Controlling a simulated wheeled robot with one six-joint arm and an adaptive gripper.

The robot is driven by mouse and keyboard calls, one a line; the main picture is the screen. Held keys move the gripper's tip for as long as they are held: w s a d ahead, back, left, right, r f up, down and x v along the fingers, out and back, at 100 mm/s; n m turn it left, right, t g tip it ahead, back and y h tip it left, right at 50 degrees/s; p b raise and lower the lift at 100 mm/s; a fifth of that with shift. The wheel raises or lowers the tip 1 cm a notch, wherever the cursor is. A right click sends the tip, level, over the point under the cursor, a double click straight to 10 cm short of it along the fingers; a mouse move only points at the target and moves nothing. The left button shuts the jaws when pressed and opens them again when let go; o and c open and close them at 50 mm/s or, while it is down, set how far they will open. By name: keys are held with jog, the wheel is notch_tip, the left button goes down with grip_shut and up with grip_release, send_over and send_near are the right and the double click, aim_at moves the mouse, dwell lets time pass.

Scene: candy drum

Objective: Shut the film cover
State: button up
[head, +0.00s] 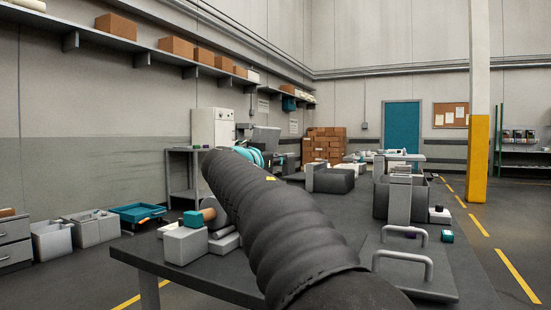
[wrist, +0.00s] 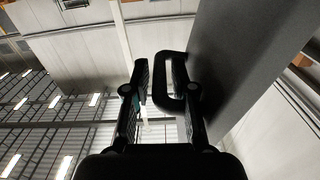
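In the wrist view, my gripper (wrist: 163,85) has its two black fingers apart. A black loop-shaped handle (wrist: 161,55) shows between them, close to the right finger and with a narrow gap to the left one. The handle lies beside a large dark grey panel (wrist: 235,65) that slants across the right; it may be the film cover, but I cannot tell for certain. Whether the handle joins the panel is unclear. In the head view my dark ribbed arm fills the middle foreground, and my gripper and the film cover cannot be made out.
A dark bin (head: 334,181) stands farther back. A yellow-based column (head: 478,160) stands right; the floor aisle there is clear.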

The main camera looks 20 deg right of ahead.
jog(key=shift+w+d, duration=0.1)
jog(key=shift+d, duration=0.05)
grip_shut()
